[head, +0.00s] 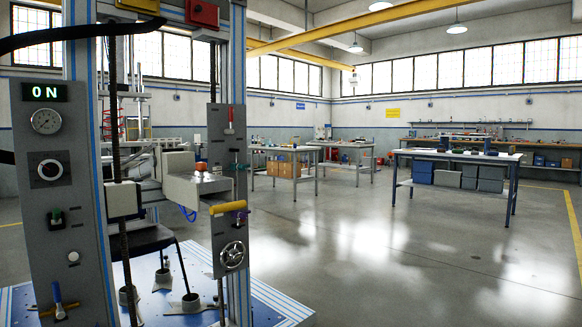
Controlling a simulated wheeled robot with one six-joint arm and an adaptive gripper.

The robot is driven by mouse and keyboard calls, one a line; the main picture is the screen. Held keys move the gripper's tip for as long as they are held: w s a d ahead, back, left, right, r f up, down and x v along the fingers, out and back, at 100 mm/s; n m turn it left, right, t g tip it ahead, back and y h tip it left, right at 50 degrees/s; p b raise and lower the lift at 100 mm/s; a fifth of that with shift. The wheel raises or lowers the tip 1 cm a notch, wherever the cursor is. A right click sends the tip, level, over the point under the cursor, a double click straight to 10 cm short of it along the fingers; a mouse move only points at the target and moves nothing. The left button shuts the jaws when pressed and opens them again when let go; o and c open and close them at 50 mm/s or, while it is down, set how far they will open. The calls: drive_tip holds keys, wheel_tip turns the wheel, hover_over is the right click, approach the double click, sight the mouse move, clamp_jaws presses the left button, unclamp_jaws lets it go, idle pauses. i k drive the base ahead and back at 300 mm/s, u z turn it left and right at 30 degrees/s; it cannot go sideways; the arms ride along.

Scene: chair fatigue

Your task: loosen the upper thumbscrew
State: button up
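A tall test machine with blue and silver posts stands at the left in the head view. Its right grey panel (227,145) bears a small red-handled part (230,122), a small dark part with a green end (237,166), a yellow bar handle (229,207) and a handwheel (233,255). An orange knob (201,167) sits on a grey block between the posts. I cannot tell which of these small parts is the upper thumbscrew. My gripper is not in view.
The left grey panel (56,130) has a lit "ON" display, a gauge, a black knob and a blue lever. A dark chair seat (140,240) shows inside the frame, above the blue base (258,312). Open floor (370,260) lies to the right; workbenches stand farther back.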

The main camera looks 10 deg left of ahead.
sight(240, 167)
drive_tip(key=z, duration=0.15)
drive_tip(key=i, duration=0.7)
drive_tip(key=u, duration=0.75)
drive_tip(key=i, duration=0.55)
drive_tip(key=u, duration=0.65)
